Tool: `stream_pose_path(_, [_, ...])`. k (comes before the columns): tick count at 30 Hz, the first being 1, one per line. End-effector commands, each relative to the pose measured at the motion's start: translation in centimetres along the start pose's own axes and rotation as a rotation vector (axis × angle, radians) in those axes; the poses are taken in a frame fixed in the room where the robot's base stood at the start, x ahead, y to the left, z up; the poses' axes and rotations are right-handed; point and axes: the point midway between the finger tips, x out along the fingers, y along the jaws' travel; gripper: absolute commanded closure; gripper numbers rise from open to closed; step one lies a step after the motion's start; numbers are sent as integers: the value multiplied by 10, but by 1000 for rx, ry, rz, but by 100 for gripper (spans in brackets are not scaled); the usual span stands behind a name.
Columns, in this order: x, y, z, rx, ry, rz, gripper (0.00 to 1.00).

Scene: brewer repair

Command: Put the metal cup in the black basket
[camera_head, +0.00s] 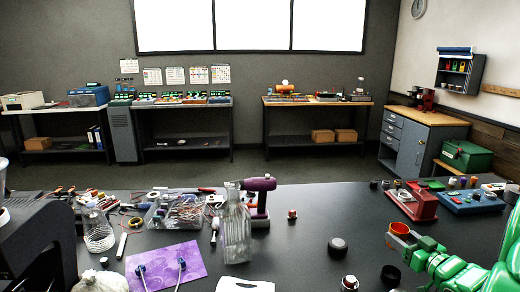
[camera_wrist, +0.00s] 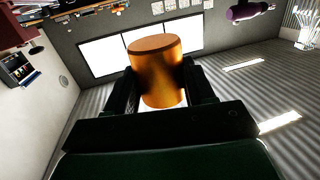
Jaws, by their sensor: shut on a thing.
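The metal cup is copper-orange. In the wrist view the metal cup (camera_wrist: 155,72) stands between both fingers of my gripper (camera_wrist: 160,90), which is shut on it. In the head view the cup (camera_head: 399,228) shows at the right, held above the dark table by my green gripper (camera_head: 408,240). The cup looks clear of the tabletop. I cannot make out a black basket for certain in either view.
The dark table (camera_head: 300,240) carries a glass bottle (camera_head: 236,228), a purple drill (camera_head: 260,195), a purple mat (camera_head: 168,265) and a tray of wires (camera_head: 175,213).

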Motion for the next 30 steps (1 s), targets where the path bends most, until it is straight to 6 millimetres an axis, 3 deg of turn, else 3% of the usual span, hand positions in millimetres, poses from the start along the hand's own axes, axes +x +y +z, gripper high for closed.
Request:
stream_pose_path(17, [103,-56,-21,0,-1,-22,77])
stream_pose_path(30, [169,-117,-36,-1,-2,-39,77])
